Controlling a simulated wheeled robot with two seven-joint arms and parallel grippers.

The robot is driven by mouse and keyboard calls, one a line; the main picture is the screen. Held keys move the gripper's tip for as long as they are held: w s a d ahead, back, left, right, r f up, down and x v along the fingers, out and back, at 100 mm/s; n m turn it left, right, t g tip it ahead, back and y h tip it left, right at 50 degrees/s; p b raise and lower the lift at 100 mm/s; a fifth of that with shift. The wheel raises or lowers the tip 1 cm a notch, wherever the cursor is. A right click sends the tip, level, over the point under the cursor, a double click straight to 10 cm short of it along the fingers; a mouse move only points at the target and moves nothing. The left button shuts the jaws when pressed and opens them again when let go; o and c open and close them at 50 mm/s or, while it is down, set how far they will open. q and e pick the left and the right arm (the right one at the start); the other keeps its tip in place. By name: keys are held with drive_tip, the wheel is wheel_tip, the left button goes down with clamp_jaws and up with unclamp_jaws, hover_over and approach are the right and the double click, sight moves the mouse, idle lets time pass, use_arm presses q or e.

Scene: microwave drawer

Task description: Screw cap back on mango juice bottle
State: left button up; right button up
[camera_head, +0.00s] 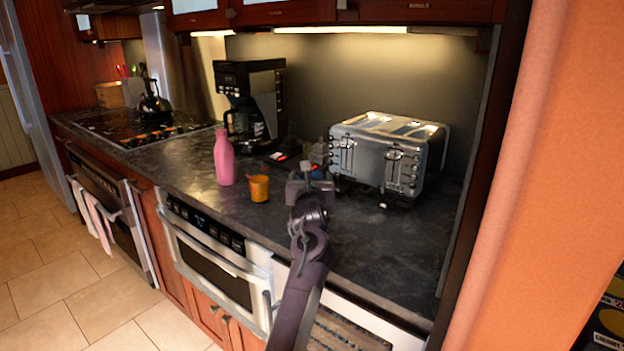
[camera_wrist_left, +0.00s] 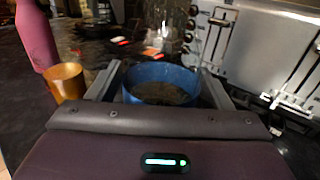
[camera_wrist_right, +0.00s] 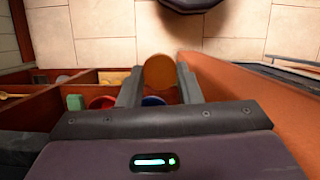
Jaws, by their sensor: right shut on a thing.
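My left gripper (camera_head: 310,187) is over the counter, left of the toaster. In the left wrist view a blue round cup-like thing (camera_wrist_left: 162,75) with a dark inside stands between its fingers (camera_wrist_left: 160,88), which look apart with small gaps. A pink bottle (camera_head: 224,158) stands upright on the counter; it also shows in the left wrist view (camera_wrist_left: 37,35). No bottle is clearly marked as mango juice. My right gripper (camera_wrist_right: 160,82) is shut on a round brown thing (camera_wrist_right: 159,71), maybe a cap, above open wooden compartments; it is out of the head view.
An orange cup (camera_head: 259,188) stands right of the pink bottle. A silver toaster (camera_head: 388,153) and a black coffee maker (camera_head: 250,100) stand behind. The compartments hold a green item (camera_wrist_right: 75,102) and a red bowl (camera_wrist_right: 102,102). The counter right of my left arm is mostly clear.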

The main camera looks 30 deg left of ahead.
use_arm(q)
drive_tip(key=shift+o, duration=0.2)
wheel_tip(320, 180, up, 10)
drive_tip(key=shift+f, duration=0.1)
idle(0.4)
idle(0.4)
